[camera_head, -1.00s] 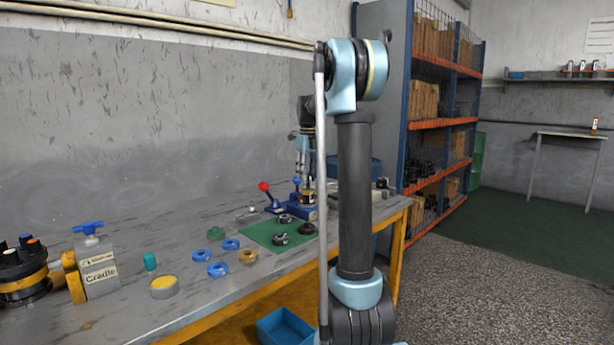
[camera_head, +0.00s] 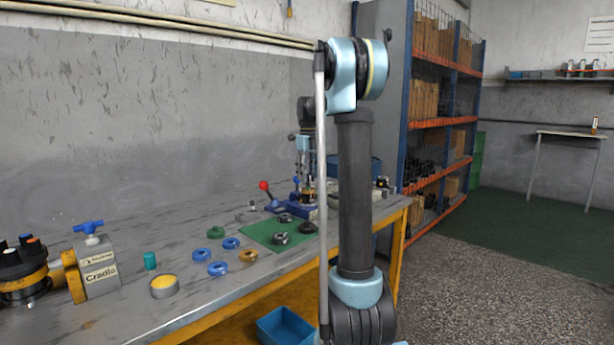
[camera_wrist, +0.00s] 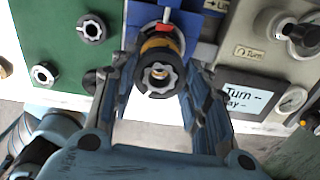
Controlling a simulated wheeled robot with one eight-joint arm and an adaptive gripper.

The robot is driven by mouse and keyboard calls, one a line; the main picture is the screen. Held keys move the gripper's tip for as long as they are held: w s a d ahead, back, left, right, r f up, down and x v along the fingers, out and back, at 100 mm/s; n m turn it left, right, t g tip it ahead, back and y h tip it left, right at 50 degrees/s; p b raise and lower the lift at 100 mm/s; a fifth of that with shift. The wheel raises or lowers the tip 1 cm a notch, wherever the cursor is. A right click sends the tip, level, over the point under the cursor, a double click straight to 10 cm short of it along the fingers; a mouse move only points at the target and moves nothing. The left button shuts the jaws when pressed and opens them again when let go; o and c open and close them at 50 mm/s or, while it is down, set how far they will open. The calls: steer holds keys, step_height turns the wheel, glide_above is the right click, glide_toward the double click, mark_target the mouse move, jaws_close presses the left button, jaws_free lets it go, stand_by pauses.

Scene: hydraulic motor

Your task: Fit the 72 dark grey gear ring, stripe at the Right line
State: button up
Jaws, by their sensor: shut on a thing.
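My gripper (camera_wrist: 162,70) has its two blue-padded fingers on either side of a dark ring with a light grey notched inner part (camera_wrist: 159,80), and is shut on it. The ring sits in front of a brass-yellow round part (camera_wrist: 158,44) of the motor fixture, nearly in line with it in the wrist view. I cannot tell whether it is seated or above the part. The stripe and the Right line cannot be made out. In the head view my gripper (camera_head: 304,178) is over the blue fixture (camera_head: 304,212) at the bench's far end, partly behind my arm.
A green mat (camera_wrist: 56,40) left of the fixture holds several dark rings, one near its top (camera_wrist: 92,28). A grey panel with a "Turn" label (camera_wrist: 248,95) is at right. Blue rings (camera_head: 217,268), a brass ring (camera_head: 249,255) and the Cradle block (camera_head: 98,270) stand nearer on the bench.

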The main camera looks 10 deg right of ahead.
mark_target(308, 180)
steer(key=shift+f, duration=0.8)
stand_by(0.9)
steer(key=shift+f, duration=0.3)
steer(key=shift+f, duration=0.5)
stand_by(0.6)
steer(key=o, duration=1.4)
steer(key=o, duration=0.4)
